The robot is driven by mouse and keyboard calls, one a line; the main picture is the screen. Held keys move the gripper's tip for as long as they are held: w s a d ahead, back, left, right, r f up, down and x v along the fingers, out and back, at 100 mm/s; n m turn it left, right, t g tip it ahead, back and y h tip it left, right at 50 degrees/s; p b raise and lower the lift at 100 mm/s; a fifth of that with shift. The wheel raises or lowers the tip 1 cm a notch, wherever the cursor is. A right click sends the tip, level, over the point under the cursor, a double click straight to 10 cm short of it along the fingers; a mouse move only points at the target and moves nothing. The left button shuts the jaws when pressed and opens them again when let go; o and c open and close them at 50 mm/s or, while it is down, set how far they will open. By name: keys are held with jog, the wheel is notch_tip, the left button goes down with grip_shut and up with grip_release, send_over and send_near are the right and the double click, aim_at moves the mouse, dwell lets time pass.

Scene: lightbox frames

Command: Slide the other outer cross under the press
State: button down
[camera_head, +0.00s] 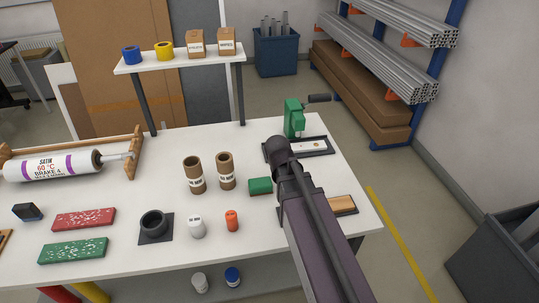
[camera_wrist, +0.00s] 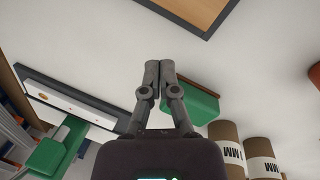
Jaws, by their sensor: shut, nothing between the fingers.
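The green press (camera_head: 294,117) with its dark lever stands at the back right of the table. Its dark base (camera_head: 325,151) carries a pale strip (camera_head: 310,144); my arm's end hides part of this area. In the wrist view the press (camera_wrist: 62,148) is at lower left, and the pale strip (camera_wrist: 90,115) lies along the base with small marks, one reddish. I cannot make out the crosses clearly. My gripper (camera_wrist: 158,68) is shut and empty, to the right of the base in the wrist view. In the head view my arm hides its fingers.
A green block (camera_head: 261,186) shows just beside my fingertips in the wrist view (camera_wrist: 192,102). Two brown tubes (camera_head: 194,174) stand left of it. A wood-topped board (camera_head: 342,206) lies right of my arm. An orange cylinder (camera_head: 232,220) and white jar (camera_head: 196,226) stand in front.

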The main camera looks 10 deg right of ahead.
jog(key=w+n+h, duration=0.1)
jog(key=w+n, duration=0.2)
jog(key=w+a+n+t+h+b, duration=0.1)
jog(key=w+n, duration=0.2)
jog(key=w, duration=0.1)
jog(key=w+a+n+h, duration=0.1)
jog(key=w+n, duration=0.2)
jog(key=shift+w+a+r+t, duration=0.2)
jog(key=shift+w+t, duration=0.1)
jog(key=shift+w, duration=0.1)
jog(key=w+a+r+n+t+h+b, duration=0.1)
jog(key=w+a+n, duration=0.3)
jog(key=w+n, duration=0.4)
jog(key=shift+w+a+r+n+t+h, duration=0.2)
jog(key=shift+r+n+t+h, duration=0.35)
jog(key=shift+h, duration=0.35)
jog(key=shift+d, duration=0.1)
jog(key=shift+b+x, duration=1)
jog(key=shift+x, duration=0.05)
jog(key=b+x, duration=0.5)
jog(key=x, duration=0.2)
jog(key=shift+d+f, duration=0.25)
jog(key=shift+f, duration=0.05)
jog(key=shift+w, duration=0.1)
jog(key=shift+w+a, duration=0.1)
